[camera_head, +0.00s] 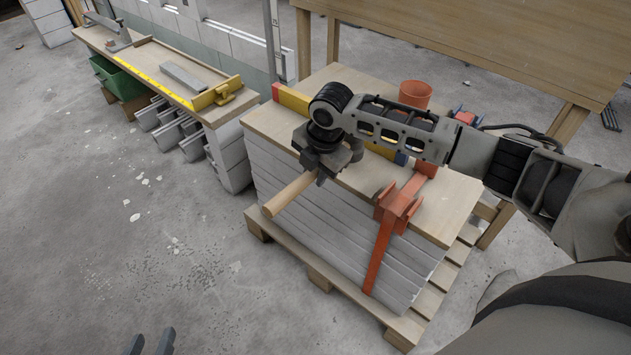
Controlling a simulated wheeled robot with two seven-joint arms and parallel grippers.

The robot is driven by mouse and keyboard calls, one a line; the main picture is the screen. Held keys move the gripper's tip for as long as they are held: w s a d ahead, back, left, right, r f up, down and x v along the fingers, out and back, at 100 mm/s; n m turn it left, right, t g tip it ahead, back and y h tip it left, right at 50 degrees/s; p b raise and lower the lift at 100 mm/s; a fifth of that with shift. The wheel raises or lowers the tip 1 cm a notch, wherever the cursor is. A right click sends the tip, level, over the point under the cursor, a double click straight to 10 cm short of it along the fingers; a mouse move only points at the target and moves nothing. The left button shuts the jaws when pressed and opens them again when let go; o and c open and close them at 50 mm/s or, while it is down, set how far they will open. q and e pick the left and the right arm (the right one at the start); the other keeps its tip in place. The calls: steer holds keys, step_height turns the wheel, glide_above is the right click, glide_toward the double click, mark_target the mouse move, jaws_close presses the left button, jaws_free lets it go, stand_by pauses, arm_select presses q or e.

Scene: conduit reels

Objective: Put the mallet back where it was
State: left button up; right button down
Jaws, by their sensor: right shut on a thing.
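My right gripper (322,172) is shut on the wooden handle of the mallet (288,194). It is over the left front part of the plywood top (440,212) of a stacked pallet. The pale handle points down and to the left, and its end reaches past the top's front edge. The mallet's head cannot be told apart from the dark gripper parts. I cannot tell whether the mallet touches the top. My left gripper (150,343) shows only its two fingertips at the bottom edge, apart, with nothing between them, over the floor.
An orange clamp (398,207) sits on the top's front edge, its bar hanging down. An orange cup (415,94) and a red, yellow and blue level (293,100) are further back. A workbench (150,56) stands left. Bare floor (110,220) lies in front.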

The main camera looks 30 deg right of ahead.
steer(key=x, duration=0.2)
steer(key=shift+s+f, duration=0.25)
steer(key=shift+f, duration=0.1)
steer(key=c, duration=1.2)
jaws_free()
